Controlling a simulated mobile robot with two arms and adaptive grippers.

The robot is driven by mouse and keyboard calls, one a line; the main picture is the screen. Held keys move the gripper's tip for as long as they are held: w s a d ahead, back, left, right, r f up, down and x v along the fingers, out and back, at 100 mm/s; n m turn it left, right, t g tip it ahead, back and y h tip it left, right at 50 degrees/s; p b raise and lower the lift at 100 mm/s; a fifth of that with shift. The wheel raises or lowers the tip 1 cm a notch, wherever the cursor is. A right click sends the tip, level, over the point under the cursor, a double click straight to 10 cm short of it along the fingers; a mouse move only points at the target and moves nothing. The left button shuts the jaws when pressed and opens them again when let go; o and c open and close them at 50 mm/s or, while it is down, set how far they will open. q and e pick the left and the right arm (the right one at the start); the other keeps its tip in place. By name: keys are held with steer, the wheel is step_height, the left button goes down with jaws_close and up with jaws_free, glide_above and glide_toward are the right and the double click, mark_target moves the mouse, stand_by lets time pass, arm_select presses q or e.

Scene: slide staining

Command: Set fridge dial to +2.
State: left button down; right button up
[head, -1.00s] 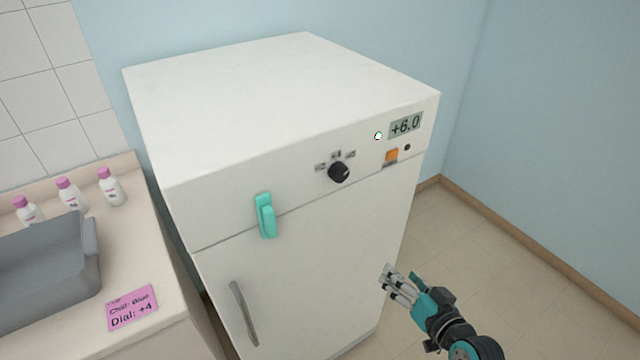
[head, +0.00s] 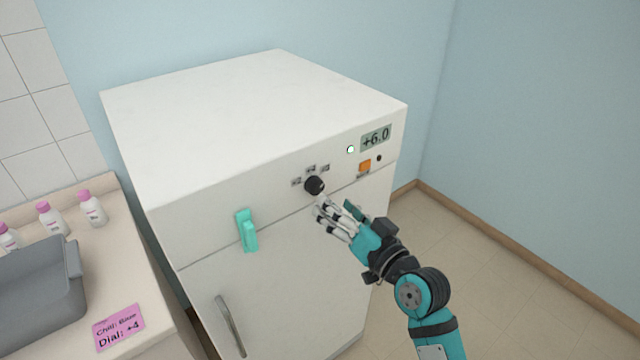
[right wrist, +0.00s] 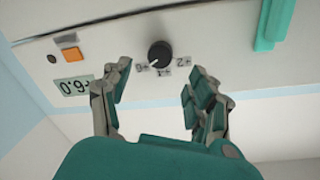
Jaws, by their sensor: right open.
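The fridge (head: 215,225) is white, with a black round dial (head: 315,186) on its upper front panel. Several small labels surround the dial; in the right wrist view they seem to read +2, +4 and +6. The dial (right wrist: 160,54) has a light mark that appears to face the +6 label. The display (head: 376,137) reads +6.0. My right gripper (head: 325,208) is open and empty, just below the dial in the head view. In the right wrist view the dial lies ahead between the fingers (right wrist: 159,80), apart from them. My left gripper is out of view.
An orange button (head: 364,166) and a lit green light (head: 350,149) are right of the dial. A teal latch (head: 246,231) sticks out to its left.

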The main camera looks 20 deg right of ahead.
mark_target(318, 189)
steer(key=p+x, duration=0.1)
steer(key=x, duration=0.5)
steer(key=shift+w+a, duration=0.1)
steer(key=shift+w, duration=0.2)
steer(key=shift+f, duration=0.1)
steer(key=c, duration=1.1)
